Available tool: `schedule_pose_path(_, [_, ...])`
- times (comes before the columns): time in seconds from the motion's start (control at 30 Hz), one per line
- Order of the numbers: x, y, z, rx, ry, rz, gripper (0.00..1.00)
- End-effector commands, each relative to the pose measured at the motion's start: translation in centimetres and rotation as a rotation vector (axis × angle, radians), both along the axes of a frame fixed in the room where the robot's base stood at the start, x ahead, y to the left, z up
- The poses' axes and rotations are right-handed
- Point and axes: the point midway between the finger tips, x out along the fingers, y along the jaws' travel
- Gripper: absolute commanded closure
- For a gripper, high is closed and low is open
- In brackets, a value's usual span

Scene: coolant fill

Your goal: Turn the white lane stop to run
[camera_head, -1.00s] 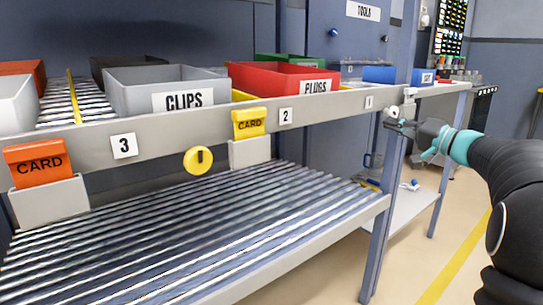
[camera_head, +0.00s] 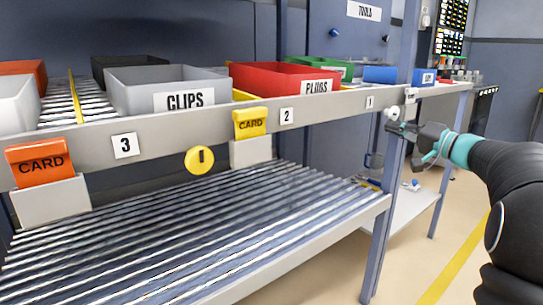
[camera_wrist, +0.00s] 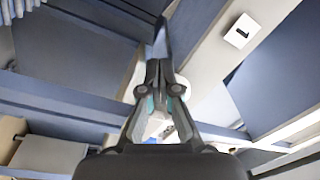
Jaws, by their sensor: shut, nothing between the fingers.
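The white lane stop (camera_head: 393,112) is a small round white knob on the front rail, just below and right of the number 1 label (camera_head: 370,102). My gripper (camera_head: 389,127) is at the knob, its fingertips just below it in the head view. In the wrist view my gripper (camera_wrist: 160,68) has its fingers together, empty, and a white round part (camera_wrist: 184,86) shows behind them, partly hidden. I cannot tell whether the fingers touch the knob or which way its mark points.
A yellow lane stop (camera_head: 199,160) sits between labels 3 and 2. Card holders with an orange card (camera_head: 41,163) and a yellow card (camera_head: 250,123) hang on the rail. Grey (camera_head: 165,90) and red (camera_head: 280,79) bins stand above. A blue upright (camera_head: 392,175) is close to my gripper.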

Motion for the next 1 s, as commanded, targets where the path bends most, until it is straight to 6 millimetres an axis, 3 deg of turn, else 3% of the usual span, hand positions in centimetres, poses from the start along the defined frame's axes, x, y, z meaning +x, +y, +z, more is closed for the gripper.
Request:
schedule_pose_path(0.37, [-0.4,0.3,-0.6,0.002,-0.001,-0.001,1.00])
schedule_pose_path(1.0, [-4.8,-3.2,-1.1,0.000,0.000,-0.001,1.00])
